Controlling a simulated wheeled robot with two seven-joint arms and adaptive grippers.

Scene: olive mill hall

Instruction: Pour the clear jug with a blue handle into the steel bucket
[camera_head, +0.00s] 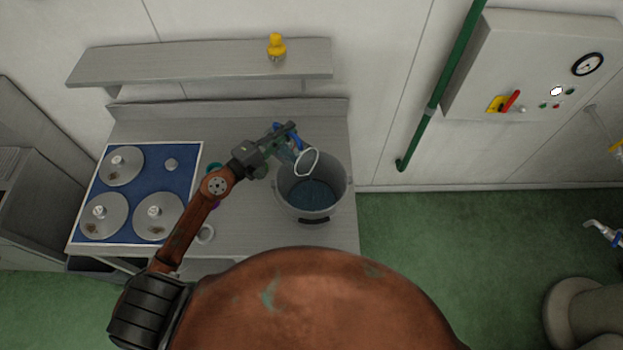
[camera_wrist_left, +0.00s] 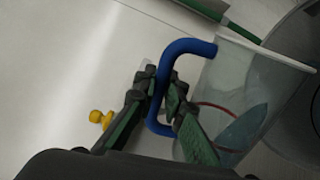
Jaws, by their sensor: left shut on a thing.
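The steel bucket (camera_head: 301,207) stands open on the steel counter, with a dark bluish inside. The clear jug (camera_head: 307,162) is held tilted over the bucket's back left rim, its round mouth facing right and toward the bucket. My left gripper (camera_head: 289,132) is shut on the jug's blue handle, and the handle (camera_wrist_left: 183,48) runs between its fingers in the left wrist view. The clear jug wall (camera_wrist_left: 243,90) shows there with a bluish patch low inside; whether liquid is flowing out is not clear. My right gripper is not in view.
A blue mat (camera_head: 181,178) with several round steel lids lies left on the counter. A yellow-topped item (camera_head: 277,46) stands on the shelf (camera_head: 200,66). A green pipe (camera_head: 436,95) runs down the wall at right.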

